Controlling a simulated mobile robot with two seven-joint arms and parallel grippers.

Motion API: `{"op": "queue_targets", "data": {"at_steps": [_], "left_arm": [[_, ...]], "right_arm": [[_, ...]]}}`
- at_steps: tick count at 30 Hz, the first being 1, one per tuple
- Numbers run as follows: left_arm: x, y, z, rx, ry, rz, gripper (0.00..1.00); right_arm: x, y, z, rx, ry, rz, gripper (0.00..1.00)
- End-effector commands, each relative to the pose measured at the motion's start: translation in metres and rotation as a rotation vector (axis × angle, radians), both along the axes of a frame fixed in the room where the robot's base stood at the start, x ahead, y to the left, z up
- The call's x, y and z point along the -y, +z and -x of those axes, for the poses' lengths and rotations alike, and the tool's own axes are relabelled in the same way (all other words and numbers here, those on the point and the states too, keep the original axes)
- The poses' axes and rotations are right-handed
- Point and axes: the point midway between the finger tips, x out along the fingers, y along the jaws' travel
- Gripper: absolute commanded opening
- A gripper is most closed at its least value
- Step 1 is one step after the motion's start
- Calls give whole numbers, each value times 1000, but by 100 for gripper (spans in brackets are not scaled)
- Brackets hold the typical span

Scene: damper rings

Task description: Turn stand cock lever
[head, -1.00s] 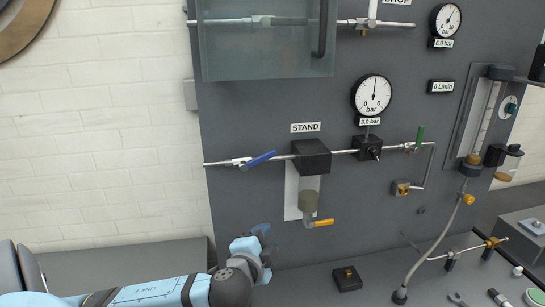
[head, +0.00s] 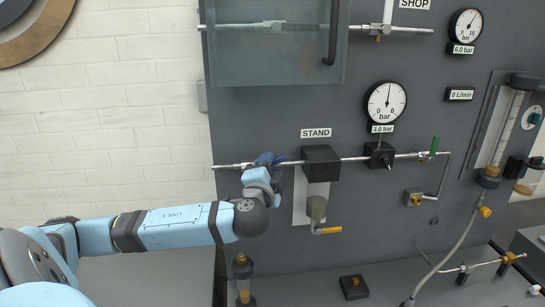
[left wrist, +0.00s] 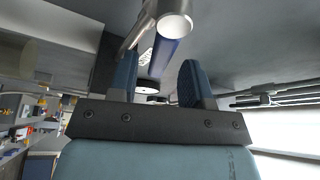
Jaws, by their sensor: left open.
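The blue lever (head: 279,160) sits on the horizontal pipe left of the black block (head: 321,163) under the STAND label (head: 316,133). My left gripper (head: 265,163) is at this lever and hides most of it in the head view. In the left wrist view, the blue lever (left wrist: 165,50) extends from the pale pipe fitting (left wrist: 172,25) toward the space between the open fingers (left wrist: 158,80). I cannot tell whether either finger touches it. My right gripper is not in view.
A green lever (head: 434,146) and a round gauge (head: 385,102) are to the right. A glass-like cover (head: 275,55) is above. A small black box (head: 353,287) lies on the bench.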

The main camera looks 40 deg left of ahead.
Motion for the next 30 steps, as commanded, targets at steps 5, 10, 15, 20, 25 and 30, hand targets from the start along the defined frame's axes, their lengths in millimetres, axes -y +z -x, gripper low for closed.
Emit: {"op": "queue_targets", "data": {"at_steps": [5, 10, 15, 20, 25, 30], "left_arm": [[-9, 4, -16, 0, 0, 0, 45], [-12, 3, -21, -1, -1, 0, 45], [-12, 3, -21, -1, -1, 0, 45], [-12, 2, -21, -1, -2, 1, 15], [-12, 3, -21, -1, -2, 1, 0], [-12, 2, -23, 7, -1, 8, 0]], "right_arm": [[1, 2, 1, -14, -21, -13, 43], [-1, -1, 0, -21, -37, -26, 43], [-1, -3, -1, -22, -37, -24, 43], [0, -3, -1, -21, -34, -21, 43], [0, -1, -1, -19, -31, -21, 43], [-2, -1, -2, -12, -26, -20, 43]]}}
